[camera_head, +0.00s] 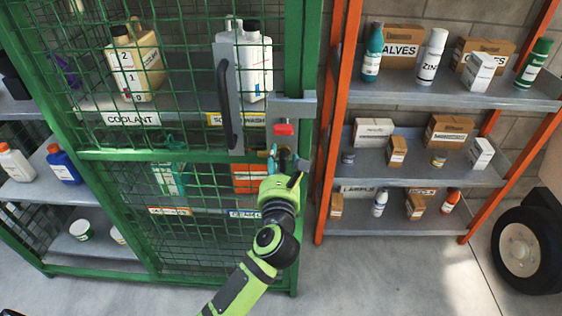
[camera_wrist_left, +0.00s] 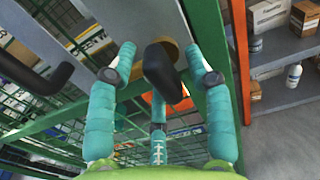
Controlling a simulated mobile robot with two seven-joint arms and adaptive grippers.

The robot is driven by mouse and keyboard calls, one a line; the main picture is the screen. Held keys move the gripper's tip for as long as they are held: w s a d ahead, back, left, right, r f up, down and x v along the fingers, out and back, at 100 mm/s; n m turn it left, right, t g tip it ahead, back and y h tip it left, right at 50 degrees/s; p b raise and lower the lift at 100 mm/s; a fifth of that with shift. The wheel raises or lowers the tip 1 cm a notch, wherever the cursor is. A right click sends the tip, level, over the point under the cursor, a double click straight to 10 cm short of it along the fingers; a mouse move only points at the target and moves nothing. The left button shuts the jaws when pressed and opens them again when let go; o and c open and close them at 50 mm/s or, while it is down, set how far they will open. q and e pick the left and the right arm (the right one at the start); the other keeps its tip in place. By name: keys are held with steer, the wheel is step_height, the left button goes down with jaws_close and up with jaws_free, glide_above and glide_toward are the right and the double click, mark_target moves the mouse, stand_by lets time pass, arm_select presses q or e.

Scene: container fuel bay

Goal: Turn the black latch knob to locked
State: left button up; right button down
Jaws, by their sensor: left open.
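The black latch knob (camera_wrist_left: 163,72) shows in the left wrist view, a dark elongated lever standing out from a round tan base on the grey latch plate. My left gripper (camera_wrist_left: 160,78) is open, with teal fingers on both sides of the knob and a third finger below it. I cannot tell whether any finger touches the knob. In the head view my left gripper (camera_head: 283,164) is at the latch on the green cage door and mostly hides the knob. My right gripper is not in view.
The mesh door has a black pull handle (camera_head: 226,105) left of the latch. A red piece (camera_head: 284,129) sits on the grey latch housing above my gripper. An orange-posted shelf (camera_head: 450,95) with boxes and bottles stands to the right. Open floor lies in front.

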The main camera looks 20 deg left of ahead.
arm_select(q)
jaws_close()
steer(key=shift+r+m+p, duration=0.2)
steer(key=shift+m+p, duration=0.3)
steer(key=shift+p, duration=0.4)
steer(key=m+p, duration=0.2)
steer(key=p, duration=0.1)
steer(key=m+p, duration=0.2)
steer(key=m, duration=0.1)
steer(key=m+p, duration=0.2)
steer(key=p, duration=0.1)
steer(key=shift+r+m+p, duration=0.25)
steer(key=shift+m+p, duration=0.1)
steer(key=shift+m, duration=0.05)
steer(key=m+p, duration=0.3)
steer(key=m, duration=0.1)
steer(key=shift+r+p, duration=0.1)
steer(key=shift+p, duration=0.2)
steer(key=m+p, duration=0.2)
steer(key=m, duration=0.3)
steer(key=shift+d+p, duration=0.15)
steer(key=shift+p, duration=0.25)
